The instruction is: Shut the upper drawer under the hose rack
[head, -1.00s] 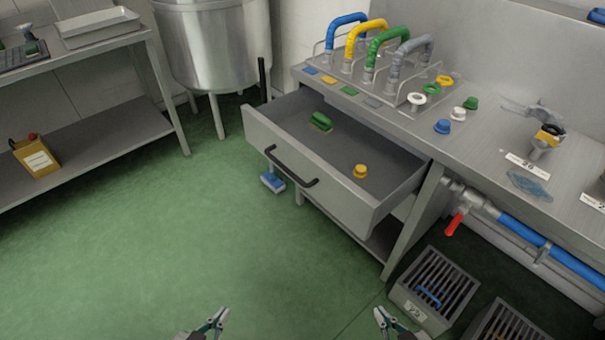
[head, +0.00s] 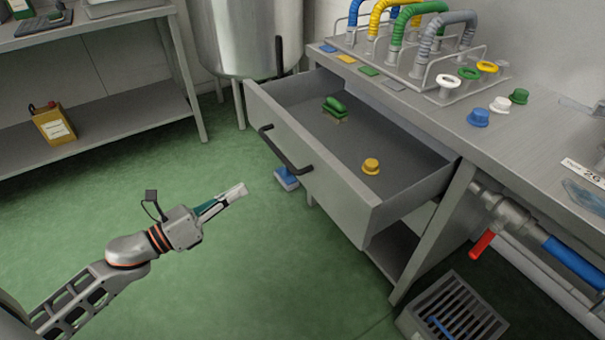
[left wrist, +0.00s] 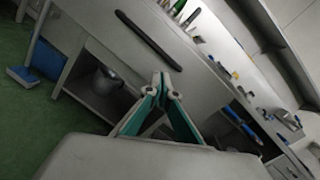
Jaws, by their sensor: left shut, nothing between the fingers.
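The upper drawer (head: 342,207) stands pulled far out under the hose rack (head: 405,72) in the head view. Its front has a dark bar handle (head: 284,152). A green brush (head: 335,107) and a yellow cap (head: 371,166) lie inside. My left gripper (head: 240,190) is shut and empty, in front of the drawer and left of the handle, apart from it. In the left wrist view, my left gripper's closed tips (left wrist: 161,80) point towards the drawer front (left wrist: 118,48), with its handle (left wrist: 148,40) above them. My right gripper is out of view.
A blue-headed brush (head: 286,178) is near the floor below the drawer. A red-handled valve (head: 482,244) and a floor grate box (head: 455,312) are at the right. A steel tank (head: 240,35) stands behind. Green floor before the drawer is clear.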

